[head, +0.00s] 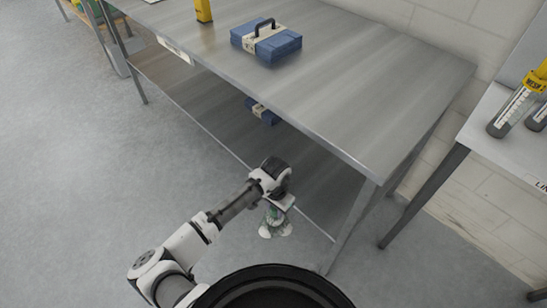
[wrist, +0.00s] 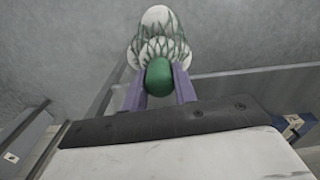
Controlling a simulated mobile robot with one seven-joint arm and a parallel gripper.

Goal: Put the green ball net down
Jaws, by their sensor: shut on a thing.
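The green ball net (wrist: 153,45) is a green mesh around several white balls, with a solid green knob (wrist: 159,77) at its near end. My gripper (wrist: 159,88) is shut on the green knob, with a purple finger on each side of it. In the head view the net (head: 275,222) hangs below my gripper (head: 279,203), beside the front edge of the steel table's lower shelf. The grey floor shows behind it. I cannot tell how high the net is above the floor.
The steel table (head: 345,100) carries a blue pack with a handle (head: 267,40) and a yellow object (head: 203,10). Another blue pack (head: 262,111) lies on the lower shelf (head: 200,105). A side table (head: 500,140) with cylinders stands at right. The floor (head: 90,180) at left is clear.

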